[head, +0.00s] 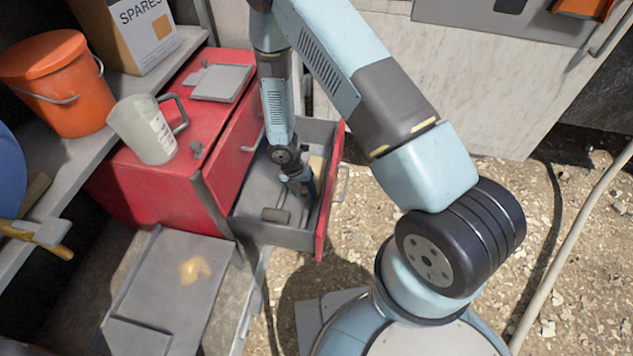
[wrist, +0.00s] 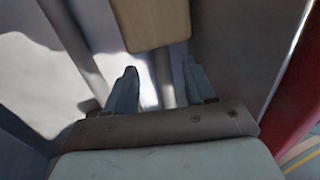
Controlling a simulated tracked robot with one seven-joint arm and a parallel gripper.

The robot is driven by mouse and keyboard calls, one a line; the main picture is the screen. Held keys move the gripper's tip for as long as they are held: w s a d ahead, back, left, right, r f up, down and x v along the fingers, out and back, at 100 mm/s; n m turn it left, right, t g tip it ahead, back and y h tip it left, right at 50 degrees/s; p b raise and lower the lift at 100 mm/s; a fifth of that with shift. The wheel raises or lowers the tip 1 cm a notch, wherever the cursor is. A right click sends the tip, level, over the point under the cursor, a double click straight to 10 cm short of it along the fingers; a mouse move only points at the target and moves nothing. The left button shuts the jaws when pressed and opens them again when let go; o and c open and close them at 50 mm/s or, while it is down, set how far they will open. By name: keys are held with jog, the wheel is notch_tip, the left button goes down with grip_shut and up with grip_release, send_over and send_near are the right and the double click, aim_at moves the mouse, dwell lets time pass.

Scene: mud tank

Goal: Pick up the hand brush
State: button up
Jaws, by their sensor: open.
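A pale wooden block (head: 317,163), which may be the hand brush, lies in the open drawer and is partly hidden by my gripper. In the wrist view a tan wooden piece (wrist: 158,22) shows at the top, just beyond the fingertips. I cannot make out bristles. My gripper (head: 303,187) reaches down into the drawer; its two fingers (wrist: 159,68) are apart with nothing clearly held between them. The drawer (head: 246,230) is grey inside with a red front.
The red cabinet (head: 150,205) carries a pitcher (head: 142,130) and a grey plate (head: 221,82). An orange bucket (head: 60,85) stands on the shelf at left. The drawer walls surround my gripper closely.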

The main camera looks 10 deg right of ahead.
aim_at(308, 199)
jog(key=shift+x, duration=2.2)
jog(key=shift+s, duration=0.1)
grip_shut()
